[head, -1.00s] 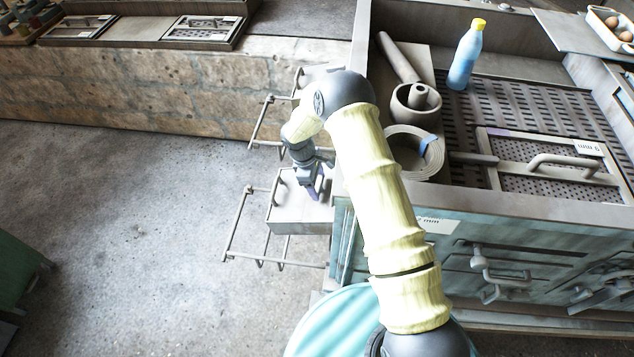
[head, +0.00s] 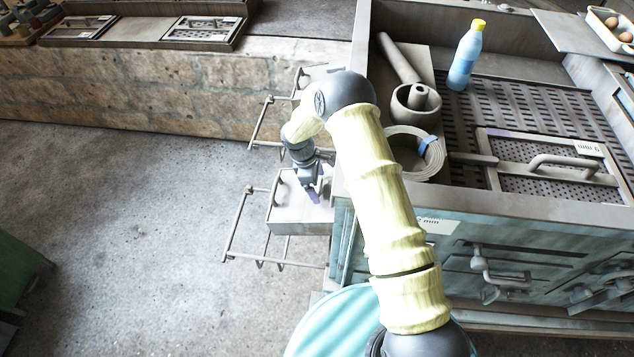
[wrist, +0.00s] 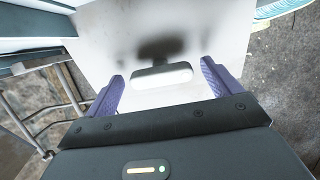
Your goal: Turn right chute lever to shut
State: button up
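My gripper (head: 313,196) reaches down over a grey box-like chute (head: 292,222) on the left side of the teal machine. In the wrist view my gripper (wrist: 161,72) has its two purple fingers spread apart. A pale rounded bar (wrist: 161,76), which looks like the lever's handle, stands between the fingertips with a gap on each side. It casts a dark shadow on the light plate (wrist: 110,40) behind it. The lever's pivot is not visible. In the head view my gripper hides the handle.
Metal rail frames (head: 243,228) stick out left of the chute. The teal machine (head: 400,235) stands right, with a crank handle (head: 480,263) on its front.

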jog(key=s+b+v, duration=0.1)
jog(key=b+v, duration=0.1)
jog(key=v, duration=1.5)
jog(key=shift+w+r, duration=0.2)
jog(key=shift+w, duration=0.3)
